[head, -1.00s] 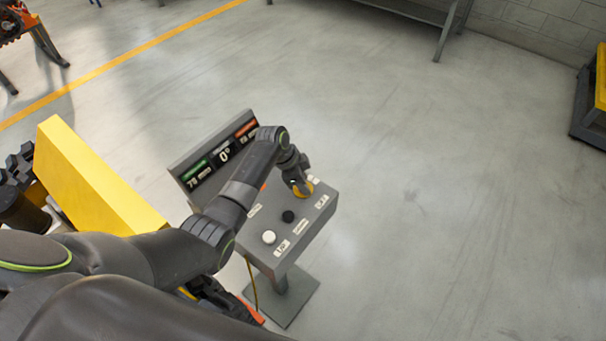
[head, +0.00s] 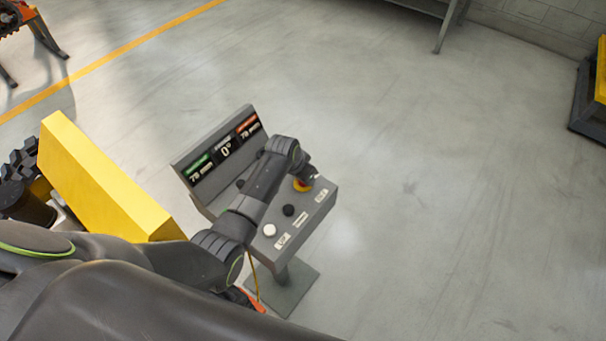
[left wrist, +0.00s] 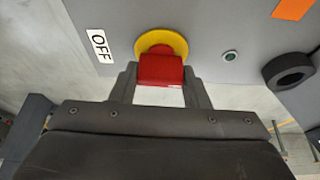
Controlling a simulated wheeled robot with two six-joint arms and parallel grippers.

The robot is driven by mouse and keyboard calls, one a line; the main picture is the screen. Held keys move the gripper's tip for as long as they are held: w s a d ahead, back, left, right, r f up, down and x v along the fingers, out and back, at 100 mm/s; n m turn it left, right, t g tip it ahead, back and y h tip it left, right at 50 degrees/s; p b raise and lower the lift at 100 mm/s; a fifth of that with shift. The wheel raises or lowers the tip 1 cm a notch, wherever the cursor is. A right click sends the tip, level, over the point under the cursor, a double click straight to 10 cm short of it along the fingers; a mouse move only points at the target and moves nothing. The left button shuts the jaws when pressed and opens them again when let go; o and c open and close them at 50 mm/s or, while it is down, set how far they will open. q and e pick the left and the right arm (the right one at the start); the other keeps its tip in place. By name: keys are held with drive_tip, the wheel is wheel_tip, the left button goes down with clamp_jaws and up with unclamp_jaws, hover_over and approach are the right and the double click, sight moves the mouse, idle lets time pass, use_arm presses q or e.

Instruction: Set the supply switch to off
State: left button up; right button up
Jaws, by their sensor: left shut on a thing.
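The supply switch is a red handle (left wrist: 161,70) on a round yellow base (left wrist: 163,39). In the head view the yellow base (head: 301,186) shows near the right end of the console's sloped top. My left gripper (left wrist: 160,88) is shut on the red handle, with one finger on each side of it. In the head view my left arm reaches over the console and its wrist mostly hides the gripper. A white OFF label (left wrist: 100,46) is left of the switch in the left wrist view. My right gripper is not in view.
The grey console (head: 284,262) stands on a post with a display (head: 222,150) at its back. A white button (head: 269,230) and a black button (head: 288,210) are near the switch. A yellow block (head: 100,180) is at the left.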

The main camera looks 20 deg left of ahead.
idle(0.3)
use_arm(q)
drive_tip(key=o, duration=1)
drive_tip(key=shift+v, duration=0.85)
drive_tip(key=b+v, duration=0.2)
drive_tip(key=v, duration=1.3)
drive_tip(key=shift+s+d+r+b, duration=0.1)
drive_tip(key=shift+d+r+b, duration=0.05)
drive_tip(key=shift+r+b, duration=0.2)
drive_tip(key=shift+f, duration=0.1)
